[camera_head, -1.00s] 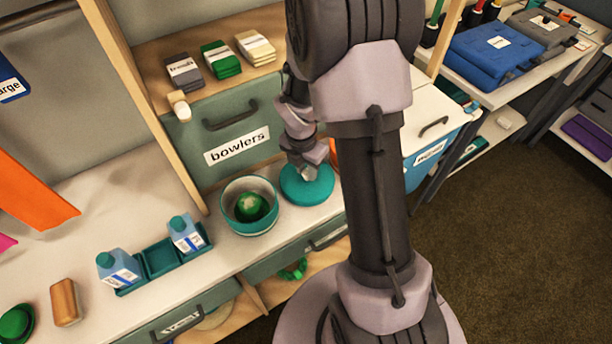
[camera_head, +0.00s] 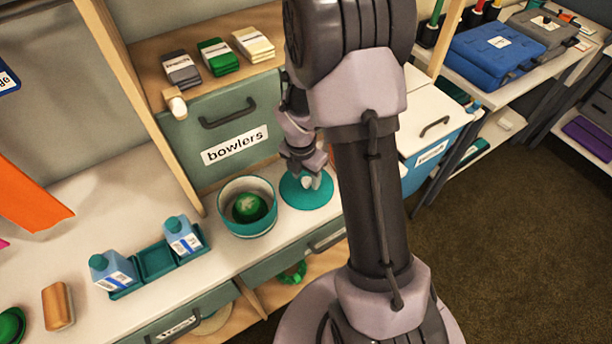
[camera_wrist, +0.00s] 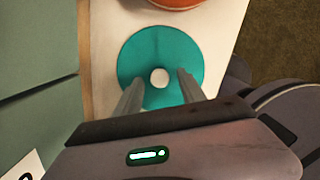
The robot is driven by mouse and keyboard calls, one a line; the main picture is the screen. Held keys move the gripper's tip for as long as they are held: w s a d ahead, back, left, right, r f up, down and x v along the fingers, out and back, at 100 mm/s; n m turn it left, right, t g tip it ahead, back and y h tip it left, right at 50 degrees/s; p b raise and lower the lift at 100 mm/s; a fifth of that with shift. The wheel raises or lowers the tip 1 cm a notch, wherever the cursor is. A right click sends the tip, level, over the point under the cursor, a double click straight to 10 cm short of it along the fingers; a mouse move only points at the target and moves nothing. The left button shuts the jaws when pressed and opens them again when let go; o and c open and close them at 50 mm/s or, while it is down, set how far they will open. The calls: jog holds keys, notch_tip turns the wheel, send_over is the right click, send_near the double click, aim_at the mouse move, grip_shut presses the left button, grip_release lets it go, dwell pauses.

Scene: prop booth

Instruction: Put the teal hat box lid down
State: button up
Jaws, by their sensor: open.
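The teal hat box lid (camera_head: 306,194) lies on the white counter, just right of the teal hat box. It also shows in the wrist view (camera_wrist: 160,48), a round disc with a pale round knob (camera_wrist: 160,77) at its middle. The open hat box (camera_head: 248,222) stands on the counter with a green hat (camera_head: 250,208) inside. My gripper (camera_wrist: 157,88) is open, its two fingers apart on either side of the knob, over the lid. In the head view my gripper (camera_head: 306,176) is just above the lid, and my arm hides part of the area to its right.
An orange-red round thing (camera_wrist: 178,3) is close to the lid. A teal tray (camera_head: 157,262) with two blue bottles (camera_head: 183,238) stands left of the box. The bowlers drawer (camera_head: 222,140) rises behind. The counter's front edge is near the lid.

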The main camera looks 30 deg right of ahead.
notch_tip(320, 180, up, 12)
jog(key=a+p, duration=0.1)
jog(key=p, duration=0.4)
notch_tip(320, 180, up, 12)
jog(key=m+t, duration=0.2)
jog(key=m, duration=0.9)
send_over(303, 190)
jog(key=s+a, duration=0.5)
jog(key=a, duration=0.1)
jog(key=s+a+r+m+t+y, duration=0.3)
jog(key=s+a+r+m, duration=0.5)
jog(key=m, duration=0.8)
jog(key=s+a, duration=0.1)
jog(key=s, duration=0.2)
jog(key=shift+s, duration=0.3)
